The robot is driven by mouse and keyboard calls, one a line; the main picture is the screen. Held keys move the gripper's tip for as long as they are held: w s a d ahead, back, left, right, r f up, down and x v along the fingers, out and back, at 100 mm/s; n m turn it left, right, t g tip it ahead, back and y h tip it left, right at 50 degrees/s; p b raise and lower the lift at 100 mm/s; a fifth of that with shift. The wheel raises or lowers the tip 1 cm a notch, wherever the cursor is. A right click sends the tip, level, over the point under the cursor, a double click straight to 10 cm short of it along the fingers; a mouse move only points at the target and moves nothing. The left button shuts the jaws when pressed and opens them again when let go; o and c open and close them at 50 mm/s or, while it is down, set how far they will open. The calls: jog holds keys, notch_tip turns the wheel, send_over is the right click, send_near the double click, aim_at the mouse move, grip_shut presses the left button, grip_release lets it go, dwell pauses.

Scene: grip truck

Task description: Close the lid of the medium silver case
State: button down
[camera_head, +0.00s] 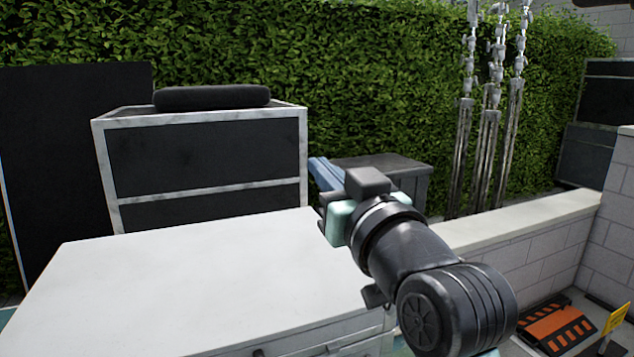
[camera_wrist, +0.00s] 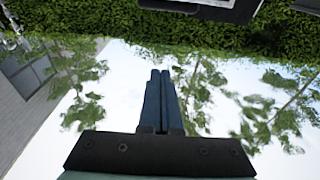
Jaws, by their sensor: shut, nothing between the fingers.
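A large light silver-white case (camera_head: 190,285) fills the lower left of the head view. Its broad top looks flat and lies down on the body, with a seam and dark latch parts along the front edge at the bottom of the picture. Whether it is fully latched I cannot tell. My gripper (camera_head: 319,164) is above and beyond the case's right end, apart from it, its blue fingers pointing up and left. In the wrist view the fingers of my gripper (camera_wrist: 160,74) lie side by side, shut and empty, against sky and trees. The case is not recognisable there.
A dark cabinet with a pale frame (camera_head: 205,112) stands behind the case, a black pad (camera_head: 212,97) on top. A dark grey box (camera_head: 385,162) stands behind my gripper.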

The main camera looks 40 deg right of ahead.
aim_at(346, 312)
jog(key=s+f+t+b, duration=0.1)
jog(key=s+f+b, duration=0.1)
jog(key=f+b, duration=0.3)
jog(key=s+a+f+t+h+b, duration=0.1)
jog(key=s+f+t+b, duration=0.1)
jog(key=f+b, duration=0.3)
jog(key=s+a+f+t+b, duration=0.1)
jog(key=s+f+b, duration=0.2)
jog(key=b, duration=0.7)
notch_tip(346, 312, down, 3)
jog(key=shift+r+t, duration=0.15)
jog(key=shift+t, duration=0.25)
jog(key=f+b, duration=0.2)
jog(key=b, duration=0.1)
jog(key=shift+s+a+f, duration=0.1)
jog(key=shift+s+f, duration=0.15)
jog(key=shift+f, duration=0.1)
